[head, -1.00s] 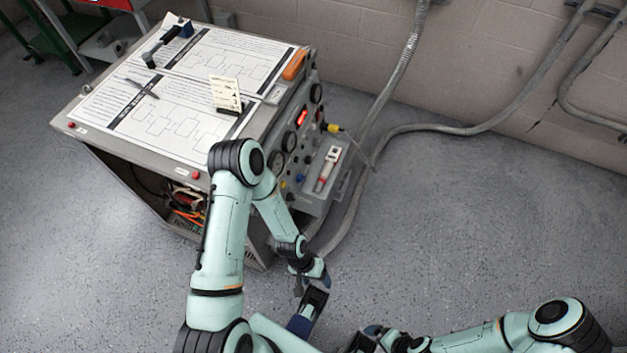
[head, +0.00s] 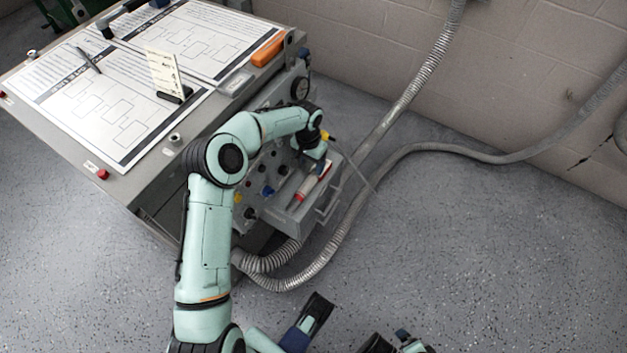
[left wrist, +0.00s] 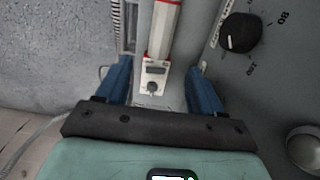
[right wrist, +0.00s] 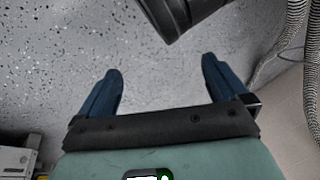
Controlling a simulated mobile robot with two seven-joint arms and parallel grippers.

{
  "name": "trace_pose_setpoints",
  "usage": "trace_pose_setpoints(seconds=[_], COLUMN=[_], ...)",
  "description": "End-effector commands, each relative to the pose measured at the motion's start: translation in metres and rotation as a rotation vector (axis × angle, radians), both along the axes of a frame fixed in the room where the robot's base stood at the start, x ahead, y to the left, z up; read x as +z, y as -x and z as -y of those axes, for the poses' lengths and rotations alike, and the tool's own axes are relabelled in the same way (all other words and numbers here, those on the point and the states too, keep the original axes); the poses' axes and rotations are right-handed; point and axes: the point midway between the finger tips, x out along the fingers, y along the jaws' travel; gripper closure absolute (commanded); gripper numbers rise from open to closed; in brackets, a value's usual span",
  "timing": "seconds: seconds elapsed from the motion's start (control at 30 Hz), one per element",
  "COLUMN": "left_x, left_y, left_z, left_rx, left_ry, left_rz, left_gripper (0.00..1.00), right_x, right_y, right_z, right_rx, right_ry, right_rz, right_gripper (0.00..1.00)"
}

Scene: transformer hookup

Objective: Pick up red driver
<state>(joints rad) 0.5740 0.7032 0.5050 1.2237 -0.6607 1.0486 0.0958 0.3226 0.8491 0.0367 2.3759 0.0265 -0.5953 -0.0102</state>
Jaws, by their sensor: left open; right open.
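A red-and-white tool (head: 307,188), the only thing here that looks like the red driver, lies on the small grey tray (head: 326,208) at the cabinet's front. In the left wrist view the tool (left wrist: 163,30) has a pale body with red edges and a cream end block with a dark knob. My left gripper (head: 320,158) is over the tray, by the tool's upper end. Its open blue fingers (left wrist: 158,70) stand on either side of the end block with gaps; whether they reach down to its level is unclear. My right gripper (right wrist: 160,70) is open and empty over the floor.
The grey cabinet (head: 150,185) carries paper sheets (head: 115,110), an upright card (head: 163,72) and an orange item (head: 268,50). Knobs (left wrist: 238,33) stick out beside the left gripper. A ribbed conduit (head: 345,228) runs close to the tray.

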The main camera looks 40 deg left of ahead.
Motion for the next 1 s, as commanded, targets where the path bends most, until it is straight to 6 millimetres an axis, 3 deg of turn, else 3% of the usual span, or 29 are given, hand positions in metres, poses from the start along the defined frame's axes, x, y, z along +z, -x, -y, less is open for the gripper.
trace_pose_setpoints(seconds=[0.1,0.3,0.6,0.93,1.0], left_x=[-0.021,-0.034,-0.077,-0.082,-0.082], left_y=[0.0,0.0,0.002,0.001,0.002], left_z=[0.001,0.002,0.003,0.003,0.003], left_rx=[0.0,0.0,0.001,0.0,0.0], left_ry=[0.002,0.002,0.002,0.002,0.002], left_rz=[-0.001,0.001,-0.001,0.002,0.002], left_gripper=[0.33,0.33,0.33,0.33,0.56], right_x=[-0.007,-0.011,-0.036,-0.038,-0.038], right_y=[-0.003,-0.003,0.023,0.028,0.028], right_z=[0.003,0.005,0.009,0.009,0.009], right_rx=[-0.006,-0.009,-0.013,-0.014,-0.014], right_ry=[0.006,0.009,0.005,0.005,0.005], right_rz=[0.006,0.002,-0.086,-0.101,-0.101], right_gripper=[0.0,0.0,0.0,0.0,0.0])
